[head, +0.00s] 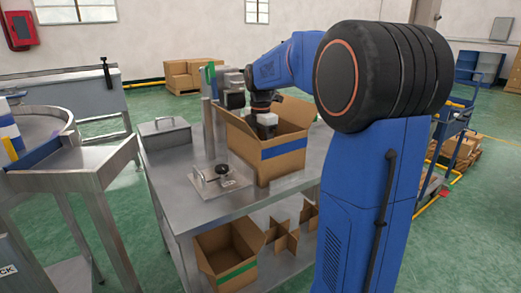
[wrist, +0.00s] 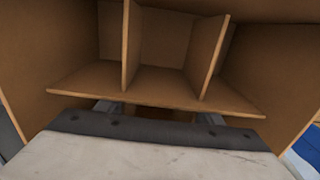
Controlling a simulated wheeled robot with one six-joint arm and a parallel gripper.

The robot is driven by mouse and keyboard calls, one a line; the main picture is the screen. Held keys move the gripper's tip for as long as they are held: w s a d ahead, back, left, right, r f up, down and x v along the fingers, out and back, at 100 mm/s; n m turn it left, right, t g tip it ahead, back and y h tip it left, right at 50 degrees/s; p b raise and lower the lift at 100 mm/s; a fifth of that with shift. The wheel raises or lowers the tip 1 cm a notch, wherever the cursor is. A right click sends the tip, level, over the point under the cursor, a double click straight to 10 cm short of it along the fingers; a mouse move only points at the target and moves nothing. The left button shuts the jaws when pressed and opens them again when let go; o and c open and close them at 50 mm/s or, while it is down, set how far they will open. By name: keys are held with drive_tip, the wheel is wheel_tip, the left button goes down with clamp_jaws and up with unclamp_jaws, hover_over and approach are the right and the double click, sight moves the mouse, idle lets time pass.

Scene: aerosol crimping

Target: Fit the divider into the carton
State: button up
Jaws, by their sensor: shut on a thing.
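The open carton (head: 284,161), brown with a blue band, stands on the steel table. My gripper (head: 267,120) points down into its open top. In the wrist view my gripper (wrist: 158,112) is shut on the cardboard divider (wrist: 155,88), gripping its long panel. Two cross panels stick out from that panel, away from the gripper. Brown carton walls (wrist: 52,45) surround the divider in the wrist view, so it is at least partly inside. The divider's lower edges are hidden, and I cannot tell whether it touches the carton floor. In the head view the carton walls hide the divider.
A metal fixture with a black knob (head: 222,171) sits left of the carton on the steel table (head: 178,165). A grey lidded box (head: 165,133) is farther left. A green-banded carton (head: 229,256) and spare dividers (head: 282,241) are on the shelf below.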

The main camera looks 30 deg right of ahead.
drive_tip(key=o, duration=1.1)
wheel_tip(320, 180, up, 17)
drive_tip(key=shift+r, duration=0.2)
idle(0.5)
